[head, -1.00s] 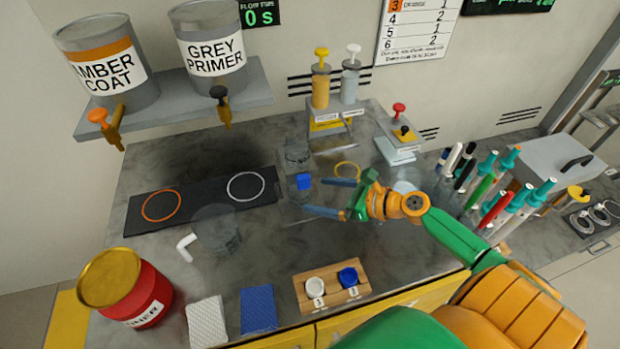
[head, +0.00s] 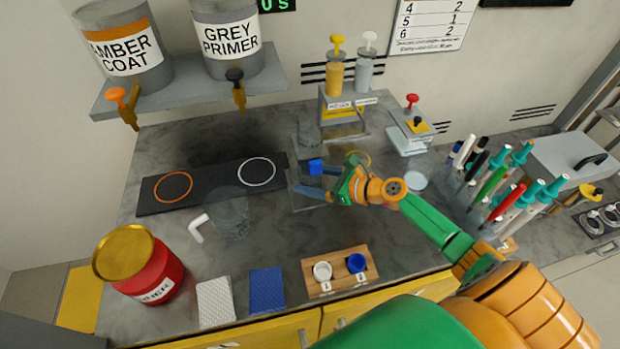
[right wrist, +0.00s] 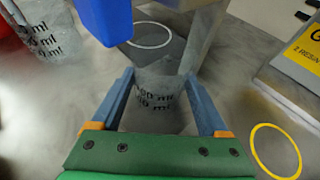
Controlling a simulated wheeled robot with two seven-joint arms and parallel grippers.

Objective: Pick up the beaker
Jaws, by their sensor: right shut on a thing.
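A clear beaker (right wrist: 158,92) with dark ml markings stands between the fingers of my right gripper (right wrist: 160,95) in the right wrist view. The fingers touch it from both sides, so the gripper is shut on it. In the head view my right gripper (head: 312,181) reaches in from the right, below a small blue block (head: 315,167). The beaker is hard to make out there because it is see-through. The blue block (right wrist: 104,18) hangs close to the camera in the right wrist view. My left gripper is not in view.
A clear jug (head: 232,217) with a white handle stands left of the gripper. A dark mat (head: 212,182) with an orange and a white ring lies behind it. A pump stand (head: 345,120) and a yellow ring (head: 358,158) are near.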

